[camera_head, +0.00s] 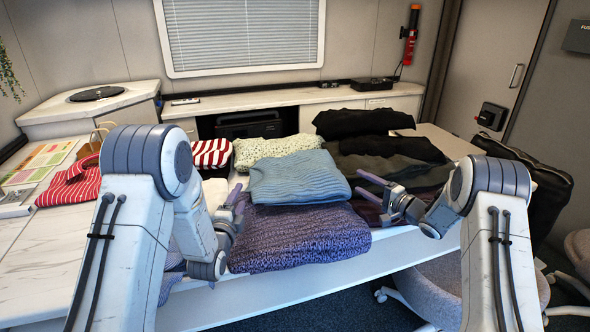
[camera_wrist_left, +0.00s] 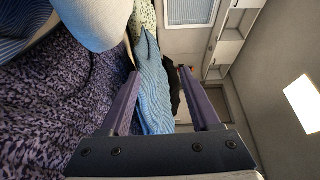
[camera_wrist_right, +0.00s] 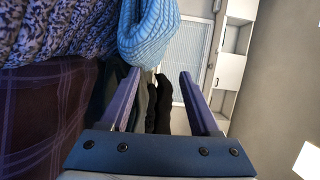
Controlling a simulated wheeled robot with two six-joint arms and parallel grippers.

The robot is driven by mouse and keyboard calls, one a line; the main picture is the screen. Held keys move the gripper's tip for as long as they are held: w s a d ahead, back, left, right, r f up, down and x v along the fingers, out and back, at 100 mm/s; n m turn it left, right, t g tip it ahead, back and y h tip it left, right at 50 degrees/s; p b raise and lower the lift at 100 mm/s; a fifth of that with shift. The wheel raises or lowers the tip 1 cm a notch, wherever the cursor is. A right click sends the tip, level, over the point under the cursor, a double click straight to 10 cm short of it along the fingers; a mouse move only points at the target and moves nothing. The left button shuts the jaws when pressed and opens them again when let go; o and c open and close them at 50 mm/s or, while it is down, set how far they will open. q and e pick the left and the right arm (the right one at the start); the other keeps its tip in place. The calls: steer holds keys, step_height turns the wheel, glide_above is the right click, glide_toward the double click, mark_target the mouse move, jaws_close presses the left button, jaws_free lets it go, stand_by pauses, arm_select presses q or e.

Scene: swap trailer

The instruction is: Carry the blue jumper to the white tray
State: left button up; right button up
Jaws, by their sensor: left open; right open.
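The blue jumper (camera_head: 298,177) is a light blue ribbed knit, folded. It lies on top of a purple knit (camera_head: 300,236) and beside a pale green patterned garment (camera_head: 275,149). It also shows in the left wrist view (camera_wrist_left: 152,88) and the right wrist view (camera_wrist_right: 148,30). My left gripper (camera_head: 238,198) is open and empty at the jumper's left side. My right gripper (camera_head: 366,184) is open and empty at its right side. Both grippers look apart from the jumper. I cannot make out a white tray for certain; my left arm hides part of the table.
Dark folded garments (camera_head: 365,122) are stacked behind and to the right. A red striped garment (camera_head: 70,184) lies at the left beside a colourful chart (camera_head: 38,160). A black bag (camera_head: 545,195) and chairs (camera_head: 425,285) stand at the right. The marble-patterned table (camera_head: 45,250) is clear at the front left.

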mark_target(248, 178)
arm_select(q)
steer(key=shift+w+a+f, duration=0.15)
steer(key=shift+w+a, duration=0.25)
steer(key=shift+w, duration=0.05)
arm_select(e)
steer(key=shift+w+d+f, duration=0.15)
steer(key=shift+w+f, duration=0.15)
arm_select(q)
steer(key=shift+d, duration=0.1)
arm_select(e)
steer(key=shift+d, duration=0.1)
arm_select(q)
steer(key=shift+w+d, duration=0.15)
steer(key=shift+w, duration=0.05)
arm_select(e)
steer(key=shift+d, duration=0.1)
arm_select(q)
steer(key=w, duration=0.6)
steer(key=w+d, duration=0.1)
steer(key=w, duration=0.3)
steer(key=shift+w, duration=0.1)
arm_select(e)
steer(key=x, duration=1)
steer(key=shift+w+a+r, duration=0.15)
steer(key=shift+a, duration=0.05)
arm_select(q)
jaws_close()
arm_select(e)
jaws_close()
